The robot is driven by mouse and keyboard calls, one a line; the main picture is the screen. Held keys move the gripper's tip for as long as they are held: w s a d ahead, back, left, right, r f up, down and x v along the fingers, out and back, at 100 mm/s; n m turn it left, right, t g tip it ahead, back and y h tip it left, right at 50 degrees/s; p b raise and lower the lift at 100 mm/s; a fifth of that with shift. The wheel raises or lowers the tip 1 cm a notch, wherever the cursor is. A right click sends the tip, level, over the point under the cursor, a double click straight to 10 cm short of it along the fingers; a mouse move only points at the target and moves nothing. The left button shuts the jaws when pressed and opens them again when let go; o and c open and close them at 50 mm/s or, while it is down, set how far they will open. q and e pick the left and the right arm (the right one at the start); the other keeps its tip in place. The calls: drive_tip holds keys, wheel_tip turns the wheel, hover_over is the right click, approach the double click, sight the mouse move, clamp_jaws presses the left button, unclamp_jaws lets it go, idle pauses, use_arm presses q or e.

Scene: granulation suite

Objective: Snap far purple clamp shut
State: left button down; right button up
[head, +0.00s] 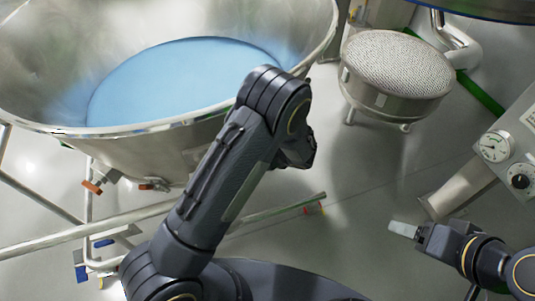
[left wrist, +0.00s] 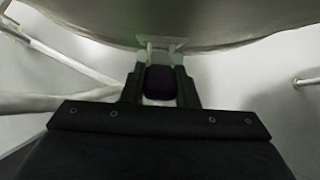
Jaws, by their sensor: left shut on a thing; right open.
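In the left wrist view a dark purple clamp handle (left wrist: 160,83) sits between the two fingers of my left gripper (left wrist: 160,88), which is shut on it. A pale metal bracket (left wrist: 160,47) rises from the handle to the underside of the steel bowl (left wrist: 240,30). In the head view my left arm reaches up to the bowl's right side; its fingers and the purple clamp are hidden there. My right gripper (head: 403,229) is open and empty at the lower right, over the floor.
The large steel bowl (head: 160,150) holds blue material (head: 185,75). Orange-handled fittings (head: 93,187) and frame tubes (head: 110,218) lie below it. A round mesh-topped drum (head: 395,75) stands at upper right. A gauge panel (head: 515,150) is at the right edge. Open floor lies between.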

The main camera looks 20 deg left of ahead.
idle(0.3)
use_arm(q)
drive_tip(key=c, duration=1.1)
unclamp_jaws()
drive_tip(key=v, duration=0.7)
drive_tip(key=shift+s+d+r+p, duration=0.15)
drive_tip(key=shift+d+r+p, duration=0.1)
drive_tip(key=shift+p, duration=0.1)
